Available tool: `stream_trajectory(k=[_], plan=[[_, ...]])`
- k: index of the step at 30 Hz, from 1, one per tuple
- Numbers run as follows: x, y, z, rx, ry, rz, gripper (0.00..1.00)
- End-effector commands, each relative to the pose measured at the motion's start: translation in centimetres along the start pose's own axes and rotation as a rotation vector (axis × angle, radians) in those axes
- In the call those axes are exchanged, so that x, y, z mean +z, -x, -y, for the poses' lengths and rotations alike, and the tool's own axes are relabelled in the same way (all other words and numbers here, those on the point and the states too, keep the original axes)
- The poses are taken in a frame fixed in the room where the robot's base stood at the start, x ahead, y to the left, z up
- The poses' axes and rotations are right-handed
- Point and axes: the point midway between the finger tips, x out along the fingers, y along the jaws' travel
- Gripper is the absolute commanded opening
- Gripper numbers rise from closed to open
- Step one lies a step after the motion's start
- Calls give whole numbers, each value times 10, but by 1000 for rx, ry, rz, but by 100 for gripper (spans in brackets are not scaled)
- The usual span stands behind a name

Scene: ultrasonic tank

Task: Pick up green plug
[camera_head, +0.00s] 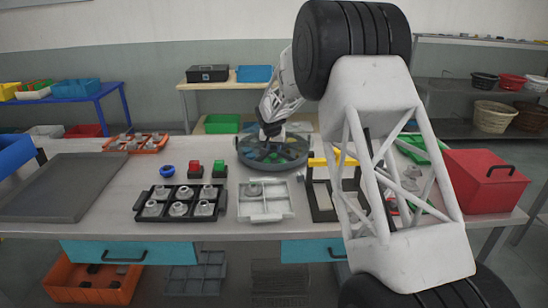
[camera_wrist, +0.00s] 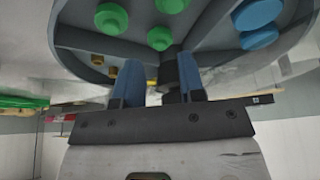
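A round grey divided tray (camera_head: 272,160) stands at the back middle of the table. In the wrist view the tray (camera_wrist: 75,38) fills the top, with several green plugs, among them one at the left (camera_wrist: 111,18) and one nearer the middle (camera_wrist: 160,38). Blue round pieces (camera_wrist: 258,15) sit in another compartment to the right. My gripper (camera_wrist: 160,75) has its two blue fingers apart, with a dark post behind the gap. I see no plug between them. In the head view my gripper (camera_head: 271,130) is at the tray's far side; its fingers are too small to read.
A black tray (camera_head: 140,208) with several grey parts and a light divided tray (camera_head: 265,214) lie in front. A red block (camera_head: 195,169), a green block (camera_head: 219,168) and a blue ring (camera_head: 168,169) stand left of the round tray. A yellow-black frame (camera_head: 318,162) is to its right, and a red box (camera_head: 484,181) is further right.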

Motion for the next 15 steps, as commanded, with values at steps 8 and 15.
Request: stream_trajectory(k=[8,15], plan=[[2,-30,1,1,0,2,37],[1,-43,1,0,0,-1,37]])
